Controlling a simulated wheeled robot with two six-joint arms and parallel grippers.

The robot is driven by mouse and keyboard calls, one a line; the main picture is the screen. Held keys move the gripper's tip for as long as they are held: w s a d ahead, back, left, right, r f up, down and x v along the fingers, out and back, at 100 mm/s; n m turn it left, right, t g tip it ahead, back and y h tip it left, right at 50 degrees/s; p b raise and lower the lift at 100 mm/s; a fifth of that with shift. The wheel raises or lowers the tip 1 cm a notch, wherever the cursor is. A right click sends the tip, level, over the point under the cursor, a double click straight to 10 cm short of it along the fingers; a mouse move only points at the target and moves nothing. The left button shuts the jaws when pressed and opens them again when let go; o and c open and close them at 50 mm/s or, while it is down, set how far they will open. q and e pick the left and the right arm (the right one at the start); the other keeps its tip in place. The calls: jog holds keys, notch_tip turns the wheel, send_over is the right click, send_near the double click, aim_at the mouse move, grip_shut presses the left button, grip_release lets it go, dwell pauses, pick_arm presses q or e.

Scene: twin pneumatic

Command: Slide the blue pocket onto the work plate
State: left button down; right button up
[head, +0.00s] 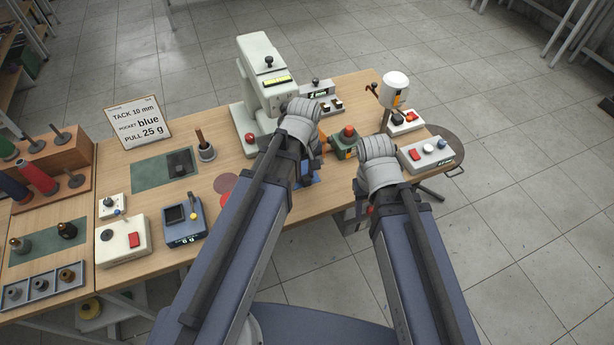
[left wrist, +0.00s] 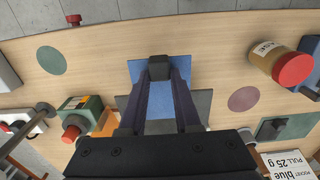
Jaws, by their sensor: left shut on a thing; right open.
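The blue pocket (left wrist: 136,70) lies flat on the table in the left wrist view, with a dark block on it between my fingertips. My left gripper (left wrist: 159,72) is shut on this block, over the pocket. More blue shows between my fingers. A dark grey plate (left wrist: 203,106), seemingly the work plate, lies beside the blue, partly hidden by my gripper. In the head view, a bit of blue (head: 307,180) shows beside my left arm. My left gripper's fingers are hidden there behind the wrist. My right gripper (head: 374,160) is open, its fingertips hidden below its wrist.
A pale machine (head: 258,65) stands behind my left wrist. A green box with an orange knob (head: 345,143) stands between my wrists. A sign (head: 137,120) reads tack 10 mm, pocket blue, pull 25 g. A jar with a red lid (left wrist: 285,65) stands near the pocket.

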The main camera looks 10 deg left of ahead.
pick_arm(q)
jog(key=shift+w+a, duration=0.65)
jog(key=shift+w, duration=0.3)
jog(key=shift+w+a, duration=0.65)
jog(key=shift+w, duration=0.25)
jog(key=shift+w+a, duration=0.65)
jog(key=shift+w, duration=0.3)
jog(key=shift+f+b, duration=0.45)
jog(key=c, duration=0.5)
grip_release()
jog(key=shift+c, duration=0.2)
jog(key=shift+r, duration=0.1)
notch_tip(320, 180, up, 8)
jog(key=p, duration=0.8)
jog(key=shift+f, duration=0.2)
